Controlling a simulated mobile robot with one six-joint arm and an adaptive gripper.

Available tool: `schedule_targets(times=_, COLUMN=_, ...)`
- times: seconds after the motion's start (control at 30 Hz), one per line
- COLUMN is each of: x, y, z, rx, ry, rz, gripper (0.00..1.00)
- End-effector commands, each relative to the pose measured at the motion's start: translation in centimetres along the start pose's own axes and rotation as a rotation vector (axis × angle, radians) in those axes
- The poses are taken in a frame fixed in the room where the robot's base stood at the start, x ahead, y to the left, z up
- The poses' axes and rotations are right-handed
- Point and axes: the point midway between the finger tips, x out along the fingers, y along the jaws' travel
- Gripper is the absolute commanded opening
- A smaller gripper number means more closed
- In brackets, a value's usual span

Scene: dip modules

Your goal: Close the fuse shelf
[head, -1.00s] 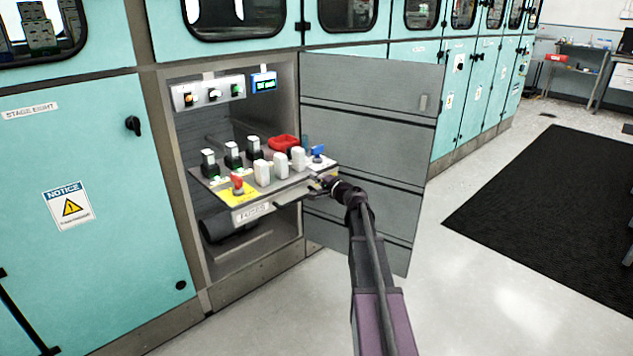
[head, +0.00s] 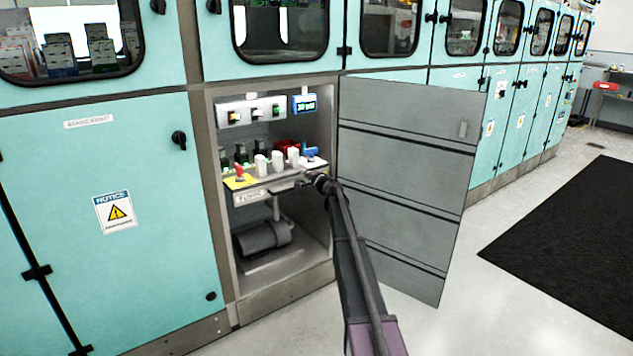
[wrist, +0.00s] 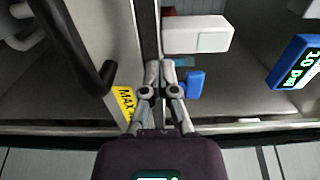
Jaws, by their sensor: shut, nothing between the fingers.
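The fuse shelf's front (head: 250,196), with its label, is at the mouth of the open cabinet in the head view. The shelf carries white blocks, dark blocks with white tops, a red lever on a yellow plate and a blue piece. My gripper (head: 305,181) is at the right end of the shelf front. In the wrist view, my gripper (wrist: 162,66) is shut and empty, its fingertips at the shelf's front edge (wrist: 150,35). I cannot tell whether they touch it. A black bar handle (wrist: 75,45) is left of the fingers.
The cabinet door (head: 400,190) stands open to the right, close beside my arm. A grey cylindrical unit (head: 263,238) sits below the shelf. A small lit display (head: 304,104) is at the upper right inside. A dark mat (head: 570,240) lies on the floor at right.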

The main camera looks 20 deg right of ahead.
Motion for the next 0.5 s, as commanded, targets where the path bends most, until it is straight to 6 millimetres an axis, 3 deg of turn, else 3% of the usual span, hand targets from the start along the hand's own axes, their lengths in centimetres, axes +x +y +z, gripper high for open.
schedule_targets(times=0.03, x=2.2, y=0.0, z=-0.3, rx=0.0, ry=0.0, rz=0.0, gripper=0.0)
schedule_targets(times=0.2, x=6.3, y=0.0, z=-0.4, rx=0.0, ry=0.003, rz=0.0, gripper=0.0)
schedule_targets(times=0.5, x=10.6, y=0.0, z=-0.4, rx=0.0, ry=0.004, rz=0.0, gripper=0.0)
